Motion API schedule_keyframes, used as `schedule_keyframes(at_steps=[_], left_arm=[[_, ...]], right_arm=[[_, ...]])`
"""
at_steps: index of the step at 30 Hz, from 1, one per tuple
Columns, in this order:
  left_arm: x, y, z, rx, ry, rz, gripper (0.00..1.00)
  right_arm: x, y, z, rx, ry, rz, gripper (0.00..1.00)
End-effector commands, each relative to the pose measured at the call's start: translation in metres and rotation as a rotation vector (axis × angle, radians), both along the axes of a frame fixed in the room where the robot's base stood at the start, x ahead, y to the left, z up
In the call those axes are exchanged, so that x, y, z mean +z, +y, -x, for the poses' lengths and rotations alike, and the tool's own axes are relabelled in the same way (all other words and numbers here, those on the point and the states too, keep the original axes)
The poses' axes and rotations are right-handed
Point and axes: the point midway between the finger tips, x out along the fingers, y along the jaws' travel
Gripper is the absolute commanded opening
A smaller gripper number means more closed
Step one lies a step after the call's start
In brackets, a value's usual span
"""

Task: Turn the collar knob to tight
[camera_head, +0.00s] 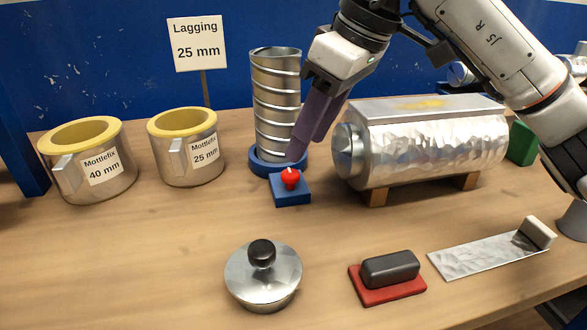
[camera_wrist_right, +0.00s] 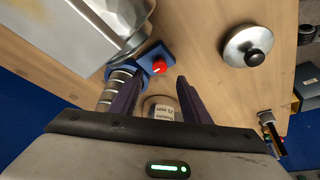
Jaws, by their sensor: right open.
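The red collar knob (camera_head: 290,178) sits on a blue block (camera_head: 291,197) at the front of the blue collar (camera_head: 260,166) around the foot of the upright spiral duct (camera_head: 276,100). A small pale mark shows on top of the knob. The knob also shows in the right wrist view (camera_wrist_right: 159,67). My right gripper (camera_head: 300,150) points down just behind and above the knob in the head view, with nothing between its fingers. In the right wrist view its fingers (camera_wrist_right: 156,88) stand apart, with the knob beyond their tips. My left gripper is out of view.
Two yellow-lined Mottlefix tubs (camera_head: 87,160) (camera_head: 186,146) stand at left. A foil-clad cylinder (camera_head: 430,145) lies on wooden supports at right. The table before the knob is clear.

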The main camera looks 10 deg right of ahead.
Motion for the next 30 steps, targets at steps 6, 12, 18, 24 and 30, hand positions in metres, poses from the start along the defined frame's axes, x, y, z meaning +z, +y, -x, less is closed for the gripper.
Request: schedule_keyframes(at_steps=[6, 12, 18, 24, 30], left_arm=[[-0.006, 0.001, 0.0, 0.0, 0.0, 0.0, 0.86], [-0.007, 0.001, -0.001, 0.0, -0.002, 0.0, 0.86], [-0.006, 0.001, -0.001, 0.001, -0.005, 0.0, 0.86], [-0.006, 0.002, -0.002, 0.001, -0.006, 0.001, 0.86], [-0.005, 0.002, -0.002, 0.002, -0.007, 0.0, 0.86]], right_arm=[[-0.041, 0.012, -0.011, 0.001, 0.004, 0.0, 0.43], [-0.063, 0.018, -0.018, -0.001, 0.002, 0.0, 0.43], [-0.068, 0.02, -0.02, -0.001, 0.001, -0.001, 0.43], [-0.068, 0.02, -0.02, -0.001, 0.001, -0.001, 0.4], [-0.067, 0.02, -0.02, -0.001, 0.002, 0.0, 0.06]])
